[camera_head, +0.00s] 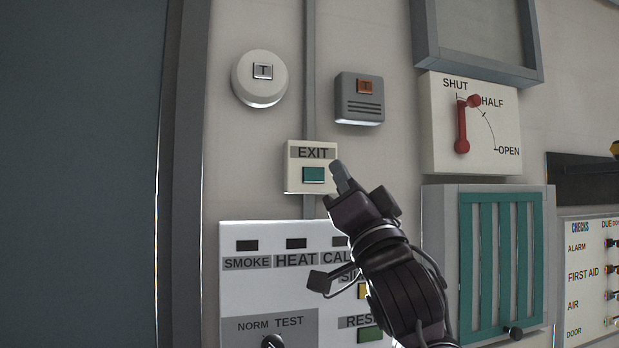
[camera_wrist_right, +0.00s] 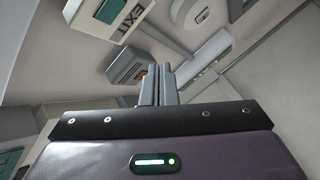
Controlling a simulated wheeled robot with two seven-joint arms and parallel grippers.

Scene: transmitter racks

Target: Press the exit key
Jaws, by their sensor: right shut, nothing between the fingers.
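The exit key is a teal square button (camera_head: 313,174) on a small cream box labelled EXIT (camera_head: 291,183), mounted on the wall. In the right wrist view the teal key (camera_wrist_right: 108,11) and the EXIT box (camera_wrist_right: 146,8) show at the top, left of the fingers. My right gripper (camera_head: 341,178) is shut and empty, its fingertips just right of the teal key in the head view. I cannot tell whether they touch the box. In the right wrist view the shut fingers (camera_wrist_right: 158,82) point up the picture. My left gripper is not in view.
Below is a panel labelled SMOKE and HEAT (camera_head: 240,285), partly hidden by my right arm. Above are a round white device (camera_head: 259,90) and a grey box (camera_head: 358,108). A red lever plate (camera_head: 440,160) and teal slatted panel (camera_head: 500,260) are right; a dark door (camera_head: 80,170) is left.

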